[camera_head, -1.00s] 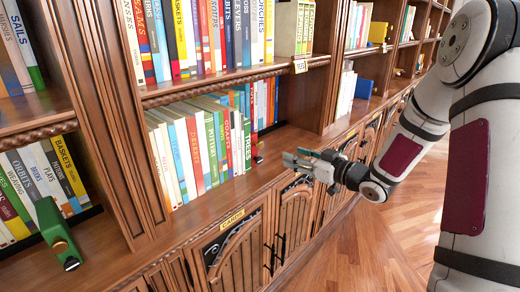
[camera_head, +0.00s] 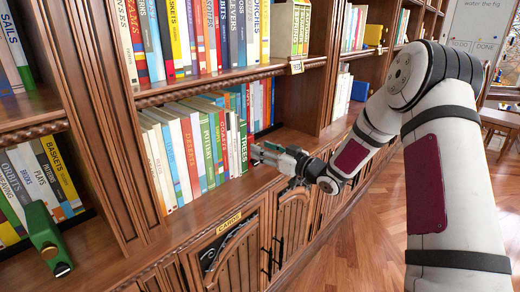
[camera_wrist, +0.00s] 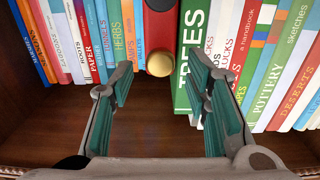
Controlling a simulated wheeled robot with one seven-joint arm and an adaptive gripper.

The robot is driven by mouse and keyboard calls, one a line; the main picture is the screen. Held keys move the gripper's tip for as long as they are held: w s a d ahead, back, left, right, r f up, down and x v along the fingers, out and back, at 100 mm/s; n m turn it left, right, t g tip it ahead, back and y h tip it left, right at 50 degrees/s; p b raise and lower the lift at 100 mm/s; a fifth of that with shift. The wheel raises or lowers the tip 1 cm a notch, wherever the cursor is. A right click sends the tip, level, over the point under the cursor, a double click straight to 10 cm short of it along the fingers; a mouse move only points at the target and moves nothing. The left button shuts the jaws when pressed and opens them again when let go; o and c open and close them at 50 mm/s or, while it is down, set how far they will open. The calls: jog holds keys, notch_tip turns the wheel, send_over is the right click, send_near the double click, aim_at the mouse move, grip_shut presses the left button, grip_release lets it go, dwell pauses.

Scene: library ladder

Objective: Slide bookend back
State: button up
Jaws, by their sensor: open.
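A red bookend (camera_wrist: 160,35) with a round gold knob stands in the book row, at top centre of the wrist view. A green book titled TREES (camera_wrist: 192,60) is just right of it. My gripper (camera_wrist: 158,88) is open and empty. Its two green-padded fingers point at the row, one to each side of the knob, with a gap in front of it. In the head view my gripper (camera_head: 262,154) is at the front of the middle shelf, beside the right end of the row, and largely hides the bookend there.
A green bookend (camera_head: 45,238) stands in the left bay. An upper shelf (camera_head: 215,78) overhangs. Cabinet doors (camera_head: 291,222) are below, with open floor at right.

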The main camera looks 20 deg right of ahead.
jog(key=shift+x, duration=1)
